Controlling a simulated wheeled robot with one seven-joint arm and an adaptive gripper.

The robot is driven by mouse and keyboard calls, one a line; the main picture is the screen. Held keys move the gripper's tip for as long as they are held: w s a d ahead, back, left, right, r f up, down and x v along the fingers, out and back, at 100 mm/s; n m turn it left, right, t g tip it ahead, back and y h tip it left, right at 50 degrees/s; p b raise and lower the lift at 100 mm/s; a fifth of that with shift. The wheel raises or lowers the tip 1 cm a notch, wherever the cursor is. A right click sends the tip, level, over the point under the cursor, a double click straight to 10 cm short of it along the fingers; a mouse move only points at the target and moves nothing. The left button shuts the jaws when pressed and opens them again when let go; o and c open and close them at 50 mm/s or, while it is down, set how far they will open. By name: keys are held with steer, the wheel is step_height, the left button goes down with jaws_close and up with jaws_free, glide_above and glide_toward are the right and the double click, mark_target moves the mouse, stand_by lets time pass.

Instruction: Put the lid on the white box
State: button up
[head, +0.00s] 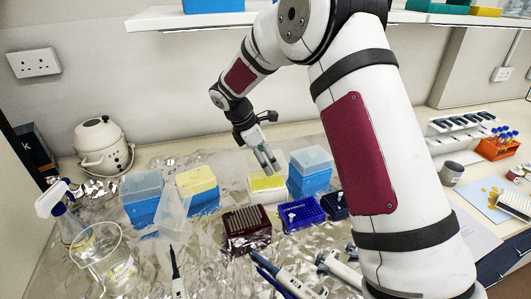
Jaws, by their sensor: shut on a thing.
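The white box (267,197) stands in the middle of the bench, its top filled with yellow pipette tips. My gripper (268,164) is just above and behind these tips, fingers pointing down. It is shut on what looks like the clear lid (241,161), a faint see-through panel around the fingers. The lid's edges are hard to make out, and I cannot tell whether it touches the box. Another translucent piece (173,211) stands tilted to the left, in front of the blue boxes.
A blue box with a pale top (310,180) stands close right of the white box. A yellow-topped blue box (197,190) and another blue box (141,190) are left. A dark red rack (246,230) and blue rack (302,213) are in front. Pipettes lie nearer.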

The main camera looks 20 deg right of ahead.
mark_target(271, 181)
steer(key=shift+f, duration=1.3)
steer(key=shift+f, duration=0.3)
steer(key=shift+f+b, duration=0.3)
steer(key=shift+b, duration=0.15)
steer(key=shift+f, duration=0.65)
steer(key=shift+f, duration=0.15)
steer(key=shift+f+b, duration=0.3)
steer(key=shift+b, duration=0.1)
steer(key=shift+f, duration=0.1)
steer(key=o, duration=1)
